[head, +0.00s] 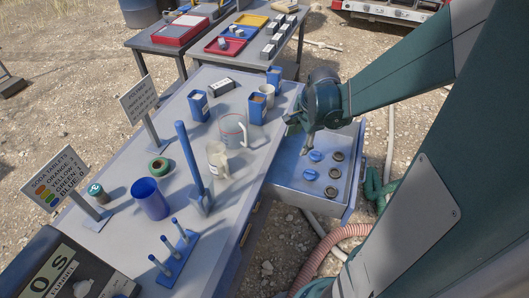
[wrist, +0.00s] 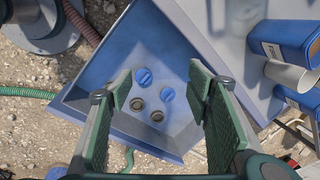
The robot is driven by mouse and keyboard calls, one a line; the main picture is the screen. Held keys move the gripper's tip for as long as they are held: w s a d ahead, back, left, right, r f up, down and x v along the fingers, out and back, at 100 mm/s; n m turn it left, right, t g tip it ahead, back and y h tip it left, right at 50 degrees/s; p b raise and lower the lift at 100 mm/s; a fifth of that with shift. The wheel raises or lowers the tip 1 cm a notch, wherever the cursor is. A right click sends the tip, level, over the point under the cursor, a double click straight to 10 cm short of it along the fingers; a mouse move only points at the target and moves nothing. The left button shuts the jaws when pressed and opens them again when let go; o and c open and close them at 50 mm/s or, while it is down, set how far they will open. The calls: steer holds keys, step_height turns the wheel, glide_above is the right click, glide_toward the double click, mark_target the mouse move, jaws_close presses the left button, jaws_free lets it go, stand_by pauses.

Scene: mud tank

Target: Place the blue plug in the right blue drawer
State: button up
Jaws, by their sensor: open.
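The blue drawer (head: 286,190) stands pulled out at the right side of the bench. Two round blue plugs lie in it, an upper one (head: 316,155) and a lower one (head: 309,174). Several dark round pieces (head: 334,173) lie to their right. My gripper (head: 298,138) is above the drawer's inner end. In the wrist view my gripper (wrist: 158,88) is open and empty, its green-padded fingers wide apart. Both blue plugs (wrist: 143,77) (wrist: 166,94) show between the fingers, below them, inside the drawer (wrist: 112,40). Two dark pieces (wrist: 157,116) show nearer the picture's bottom.
The bench (head: 190,235) holds a clear jug (head: 233,130), a beige mug (head: 217,158), a blue cup (head: 150,199), a blue scoop (head: 193,160) and blue boxes (head: 257,107). A pink hose (head: 330,250) lies beside the drawer. Another table with trays stands behind.

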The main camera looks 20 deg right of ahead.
steer(key=s+a+r+n+t, duration=0.2)
steer(key=s+a+r+n, duration=0.4)
steer(key=a+r+n, duration=0.2)
steer(key=s+a+r+n+t, duration=0.2)
steer(key=s+a+r+n, duration=0.4)
steer(key=a+r+n, duration=0.2)
steer(key=shift+s+a+n+t, duration=0.35)
steer(key=shift+a+n, duration=0.95)
steer(key=shift+a, duration=0.75)
